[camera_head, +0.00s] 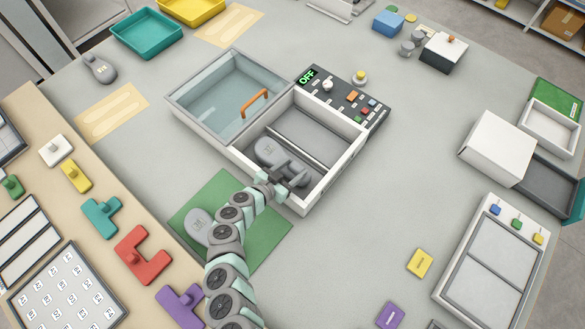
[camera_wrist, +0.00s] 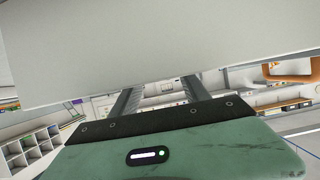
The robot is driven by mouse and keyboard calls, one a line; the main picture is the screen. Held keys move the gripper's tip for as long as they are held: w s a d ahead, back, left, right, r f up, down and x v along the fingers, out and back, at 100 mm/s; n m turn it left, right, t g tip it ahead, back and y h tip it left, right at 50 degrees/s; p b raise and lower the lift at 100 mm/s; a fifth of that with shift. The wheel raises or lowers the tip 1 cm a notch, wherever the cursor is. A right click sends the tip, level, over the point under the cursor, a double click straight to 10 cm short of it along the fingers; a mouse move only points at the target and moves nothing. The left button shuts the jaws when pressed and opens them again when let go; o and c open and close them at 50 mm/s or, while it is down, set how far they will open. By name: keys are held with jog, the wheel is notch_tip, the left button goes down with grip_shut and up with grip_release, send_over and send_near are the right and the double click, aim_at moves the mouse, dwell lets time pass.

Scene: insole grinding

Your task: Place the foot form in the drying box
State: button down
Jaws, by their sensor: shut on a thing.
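A grey foot form (camera_head: 272,152) is inside the open right-hand part of the drying box (camera_head: 352,125), tilted and near its left front corner. My gripper (camera_head: 284,180) is at the front end of this form, shut on it; its fingers partly hide that end. Whether the form touches the box floor cannot be told. The glazed lid (camera_head: 215,95) with an orange handle (camera_head: 254,103) is on the left side of the box. In the wrist view, a large pale grey surface (camera_wrist: 150,50) hides the fingertips (camera_wrist: 160,92), and the orange handle shows at right (camera_wrist: 290,68).
A control panel (camera_head: 345,97) reading OFF adjoins the box. Another foot form (camera_head: 197,226) lies on a green mat (camera_head: 265,228) in front; a third (camera_head: 99,68) lies at upper left. A white box (camera_head: 497,148) stands right. The table between is clear.

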jog(key=shift+f, duration=0.2)
jog(key=c, duration=0.5)
grip_release()
